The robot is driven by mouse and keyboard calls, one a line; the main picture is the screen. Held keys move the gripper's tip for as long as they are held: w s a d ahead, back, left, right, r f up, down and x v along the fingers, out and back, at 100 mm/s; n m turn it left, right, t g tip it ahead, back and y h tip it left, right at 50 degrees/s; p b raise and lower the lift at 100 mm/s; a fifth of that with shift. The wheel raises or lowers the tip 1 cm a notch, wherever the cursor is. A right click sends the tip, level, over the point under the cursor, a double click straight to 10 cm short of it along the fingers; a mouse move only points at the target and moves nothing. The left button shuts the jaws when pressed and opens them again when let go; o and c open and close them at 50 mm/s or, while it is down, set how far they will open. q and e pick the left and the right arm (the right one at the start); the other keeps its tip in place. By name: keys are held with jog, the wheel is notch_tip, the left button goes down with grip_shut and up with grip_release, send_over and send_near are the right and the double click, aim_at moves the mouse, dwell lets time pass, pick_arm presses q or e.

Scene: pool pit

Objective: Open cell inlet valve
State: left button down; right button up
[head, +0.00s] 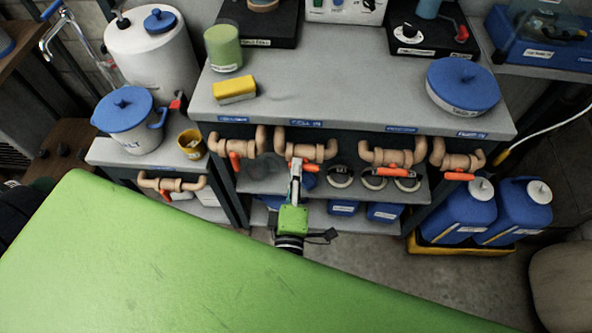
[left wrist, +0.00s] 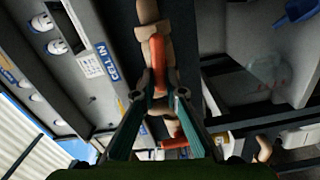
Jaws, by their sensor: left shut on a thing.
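The cell inlet valve (head: 312,150) is a tan pipe loop on the bench front under the blue "CELL IN" label (head: 306,123). Its orange lever (head: 310,167) points right, along the pipe, in the head view. My left gripper (head: 295,164) reaches up from below and is shut on the lever. In the left wrist view, the orange lever (left wrist: 157,58) runs up the picture along the tan pipe, its lower part between the two fingers (left wrist: 160,100). The fingers hide part of the lever. My right gripper is not in view.
Similar tan valves sit to the left (head: 237,146), to the right (head: 392,155) and at the far right (head: 458,155). A shelf (head: 265,185) with round containers lies behind the gripper. Blue jugs (head: 458,212) stand at right. A green surface (head: 180,265) fills the foreground.

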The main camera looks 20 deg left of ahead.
pick_arm(q)
jog(key=shift+f+n+b, duration=0.3)
jog(key=shift+n, duration=0.5)
jog(key=shift+d, duration=0.1)
jog(key=c, duration=2.1)
grip_release()
jog(key=shift+r, duration=0.1)
jog(key=v, duration=1.2)
jog(key=shift+s, duration=0.1)
